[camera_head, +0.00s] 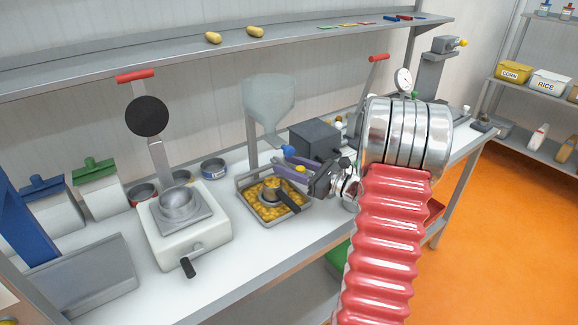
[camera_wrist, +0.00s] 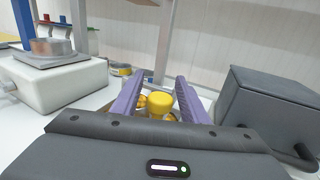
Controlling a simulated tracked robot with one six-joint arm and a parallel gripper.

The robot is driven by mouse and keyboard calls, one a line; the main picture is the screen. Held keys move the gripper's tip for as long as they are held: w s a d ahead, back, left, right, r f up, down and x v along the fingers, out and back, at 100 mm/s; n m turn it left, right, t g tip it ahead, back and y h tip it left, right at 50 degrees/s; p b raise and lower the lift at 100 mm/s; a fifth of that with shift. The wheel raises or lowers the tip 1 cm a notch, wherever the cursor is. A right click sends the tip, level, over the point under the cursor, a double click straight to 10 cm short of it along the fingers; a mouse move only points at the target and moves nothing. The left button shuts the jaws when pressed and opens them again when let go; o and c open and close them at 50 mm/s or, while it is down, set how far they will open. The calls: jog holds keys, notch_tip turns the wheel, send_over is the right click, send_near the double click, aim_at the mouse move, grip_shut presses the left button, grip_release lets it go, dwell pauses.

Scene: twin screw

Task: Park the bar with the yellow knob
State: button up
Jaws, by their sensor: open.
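My gripper (camera_head: 291,164) is open, its two purple fingers reaching left over the bench beside the hopper (camera_head: 268,103). In the wrist view a yellow knob-like cylinder (camera_wrist: 160,103) shows between the fingers (camera_wrist: 158,86), with gaps to both sides. A small yellow spot (camera_head: 300,169) also shows between the fingers in the head view. Any bar under it is hidden. Another yellow knob (camera_head: 463,42) sits on a grey machine (camera_head: 435,68) at the back right.
A white press (camera_head: 188,232) with a red-handled lever (camera_head: 136,76) stands left. Bare bench lies in front.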

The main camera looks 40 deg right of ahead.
jog(key=shift+c, duration=0.6)
grip_shut()
